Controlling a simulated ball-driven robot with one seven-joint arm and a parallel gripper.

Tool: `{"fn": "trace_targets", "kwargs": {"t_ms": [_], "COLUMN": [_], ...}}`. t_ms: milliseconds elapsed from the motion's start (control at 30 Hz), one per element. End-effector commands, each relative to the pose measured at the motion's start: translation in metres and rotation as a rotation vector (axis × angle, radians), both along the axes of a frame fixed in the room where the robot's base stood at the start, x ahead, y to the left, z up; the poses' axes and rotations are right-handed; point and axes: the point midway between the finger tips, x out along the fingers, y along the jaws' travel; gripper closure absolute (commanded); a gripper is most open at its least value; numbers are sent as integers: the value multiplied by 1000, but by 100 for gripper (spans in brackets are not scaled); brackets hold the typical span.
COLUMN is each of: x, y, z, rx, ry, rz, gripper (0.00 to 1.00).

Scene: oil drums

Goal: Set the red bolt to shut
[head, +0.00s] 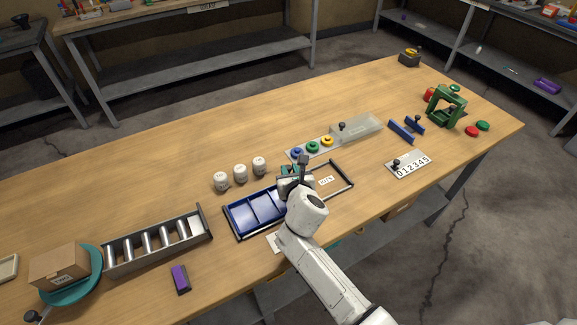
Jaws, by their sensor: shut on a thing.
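I cannot make out a red bolt in the head view. My gripper (298,172) is at the middle of the wooden table, above the join between a blue compartment tray (235,224) and a dark open frame (347,174). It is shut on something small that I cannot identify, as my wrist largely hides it. A dark upright piece shows at the fingers, with a bit of teal beside it. A pale plate (274,242) lies partly hidden behind my arm.
White pots (240,173) stand left of my gripper. A number plate (408,165), a green stand (444,108) and red (471,131) and green discs lie right. A metal rack (156,240) stands left. The table's back left is clear.

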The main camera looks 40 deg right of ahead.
Motion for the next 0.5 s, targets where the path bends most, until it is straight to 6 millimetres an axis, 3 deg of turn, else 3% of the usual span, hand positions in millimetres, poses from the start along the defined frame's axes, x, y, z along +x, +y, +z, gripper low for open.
{"fn": "trace_targets", "kwargs": {"t_ms": [167, 200, 300, 500], "x": [-2, -2, -2, -2], "y": [0, 0, 0, 0], "z": [-3, -3, -3, -2], "rx": [0, 0, 0, -1], "ry": [6, 6, 6, 4], "rz": [-2, -3, -2, -2], "gripper": [100, 75, 66, 65]}}
